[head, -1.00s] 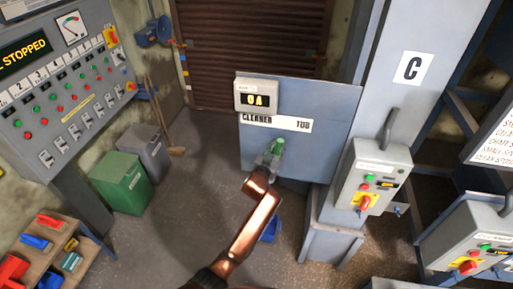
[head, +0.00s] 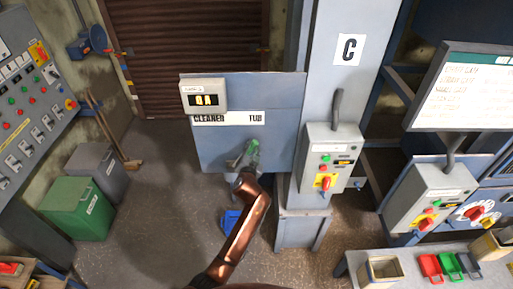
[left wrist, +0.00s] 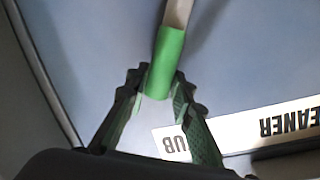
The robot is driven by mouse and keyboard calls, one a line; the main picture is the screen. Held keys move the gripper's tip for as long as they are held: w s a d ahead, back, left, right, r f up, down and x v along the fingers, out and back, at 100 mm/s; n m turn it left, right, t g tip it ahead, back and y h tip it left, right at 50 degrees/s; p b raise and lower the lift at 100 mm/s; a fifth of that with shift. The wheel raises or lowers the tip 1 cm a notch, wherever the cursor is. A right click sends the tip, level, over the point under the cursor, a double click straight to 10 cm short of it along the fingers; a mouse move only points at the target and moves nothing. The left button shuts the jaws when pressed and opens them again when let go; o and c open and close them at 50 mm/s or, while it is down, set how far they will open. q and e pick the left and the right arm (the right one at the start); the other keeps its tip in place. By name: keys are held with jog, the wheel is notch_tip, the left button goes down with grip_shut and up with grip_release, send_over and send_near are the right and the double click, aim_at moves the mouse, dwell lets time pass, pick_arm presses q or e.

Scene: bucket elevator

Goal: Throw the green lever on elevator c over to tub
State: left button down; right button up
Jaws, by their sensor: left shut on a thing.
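The green lever (head: 254,147) is on the blue-grey panel beside the column marked C. Its green grip is below the TUB end of the white CLEANER/TUB label (head: 228,118). My left gripper (head: 248,158) is shut on the green lever. In the left wrist view the green lever grip (left wrist: 167,60) sits between the fingertips of my left gripper (left wrist: 160,82), and its pale shaft runs up out of the frame. The label (left wrist: 250,125) shows there upside down. In the head view my gripper partly hides the lever. My right gripper is not in view.
A small display box (head: 204,96) is at the panel's top left. A grey control box (head: 331,158) with a red handle is on column C (head: 347,85) to the right. A green bin (head: 80,208) stands at left. A bench (head: 430,262) with small tubs is at lower right.

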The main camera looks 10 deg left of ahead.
pick_arm(q)
jog(key=c, duration=2.2)
grip_release()
jog(key=shift+d+f, duration=0.1)
jog(key=shift+f, duration=0.05)
jog(key=o, duration=0.4)
jog(key=shift+c, duration=0.2)
jog(key=shift+o, duration=0.8)
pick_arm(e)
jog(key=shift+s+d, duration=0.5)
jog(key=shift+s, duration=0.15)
pick_arm(q)
jog(key=shift+s, duration=0.1)
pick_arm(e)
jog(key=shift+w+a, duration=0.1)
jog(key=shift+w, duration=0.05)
pick_arm(q)
jog(key=shift+s+d, duration=0.1)
jog(key=shift+s, duration=0.2)
jog(key=v, duration=1.1)
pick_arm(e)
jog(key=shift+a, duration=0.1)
